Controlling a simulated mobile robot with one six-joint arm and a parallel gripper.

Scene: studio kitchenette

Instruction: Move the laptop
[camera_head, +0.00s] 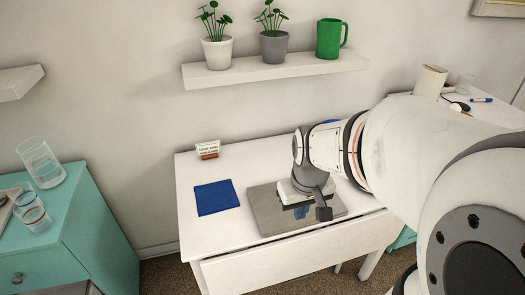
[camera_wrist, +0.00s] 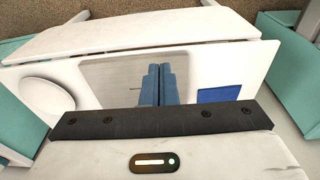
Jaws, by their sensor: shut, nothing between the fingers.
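The laptop (camera_head: 268,212) is a flat grey slab, closed, lying on the white table (camera_head: 190,180) near its front edge. It also shows in the wrist view (camera_wrist: 112,72), partly hidden behind my fingers. My gripper (camera_head: 302,211) is over the right half of the laptop, pointing down. In the wrist view its two blue-grey fingers (camera_wrist: 160,72) are pressed together with nothing between them. I cannot tell whether the fingertips touch the laptop's top.
A blue cloth (camera_head: 217,197) lies left of the laptop, with a small sign (camera_head: 208,149) behind it. The wrist view shows a white round object (camera_wrist: 44,93) on the table. A shelf (camera_head: 275,70) with plants and a green mug (camera_head: 329,39) hangs above. A teal cabinet (camera_head: 85,235) holds glasses.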

